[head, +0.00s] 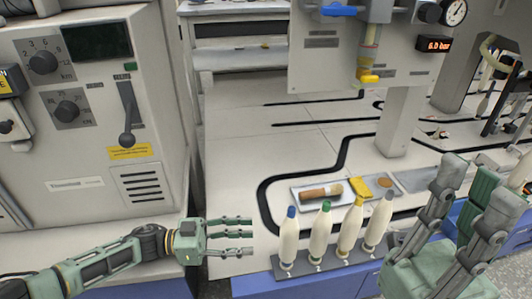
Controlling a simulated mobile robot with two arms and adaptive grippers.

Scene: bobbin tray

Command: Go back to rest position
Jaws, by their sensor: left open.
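My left gripper (249,235) is in the lower left-middle of the head view, left of the bobbin rack. Its fingers point right, apart, with nothing between them. My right gripper (477,185) is large and close at the lower right. Its fingers point up and stand apart, and no held object shows.
Behind the rack lies a shallow tray (299,196) with a wooden-handled brush (321,192) and a yellow item (361,188). A grey control cabinet (95,150) stands at left. A machine with a pressure display (434,45) rises at the back. The light bench left of the black track is clear.

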